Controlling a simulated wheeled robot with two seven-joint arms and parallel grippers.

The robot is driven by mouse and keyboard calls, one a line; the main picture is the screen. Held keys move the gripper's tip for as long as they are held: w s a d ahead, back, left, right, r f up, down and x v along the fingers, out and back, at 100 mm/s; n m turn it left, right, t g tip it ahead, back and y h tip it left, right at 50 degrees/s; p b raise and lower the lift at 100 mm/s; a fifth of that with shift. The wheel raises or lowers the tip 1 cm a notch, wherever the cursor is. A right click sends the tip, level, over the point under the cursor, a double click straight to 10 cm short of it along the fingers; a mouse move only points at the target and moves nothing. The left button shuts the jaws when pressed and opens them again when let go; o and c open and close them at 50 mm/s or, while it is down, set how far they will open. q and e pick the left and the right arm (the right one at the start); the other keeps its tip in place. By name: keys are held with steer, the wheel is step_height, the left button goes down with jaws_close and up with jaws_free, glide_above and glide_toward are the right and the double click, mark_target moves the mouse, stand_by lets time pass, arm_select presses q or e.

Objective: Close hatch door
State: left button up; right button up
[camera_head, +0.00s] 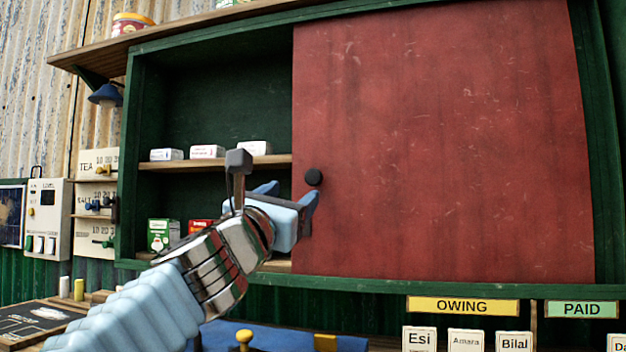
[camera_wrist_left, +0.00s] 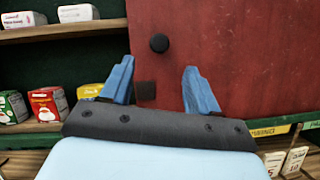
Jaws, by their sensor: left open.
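The hatch door is a red sliding panel (camera_head: 450,140) that covers the right part of a green-framed cabinet; the left part stands open. A round black knob (camera_head: 314,177) sits near the door's left edge. My left gripper (camera_head: 292,192) is open, just left of and slightly below the knob in the head view. In the left wrist view the red door (camera_wrist_left: 240,60) fills the right side, and the knob (camera_wrist_left: 159,43) shows beyond and between the open fingertips (camera_wrist_left: 158,68), apart from them. My right gripper is not in view.
Shelves in the open part hold white boxes (camera_head: 207,152) above and a green box (camera_head: 163,235) and a red box (camera_head: 200,226) below. The green frame's lower rail (camera_head: 440,286) runs under the door. Name cards (camera_head: 419,339) stand below at right. A blue lamp (camera_head: 106,95) hangs at left.

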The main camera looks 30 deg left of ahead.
mark_target(312, 178)
arm_select(q)
steer(key=p+x, duration=0.1)
steer(key=x, duration=0.8)
steer(key=shift+w+a+r+p, duration=0.1)
steer(key=shift+w+p, duration=0.25)
jaws_close()
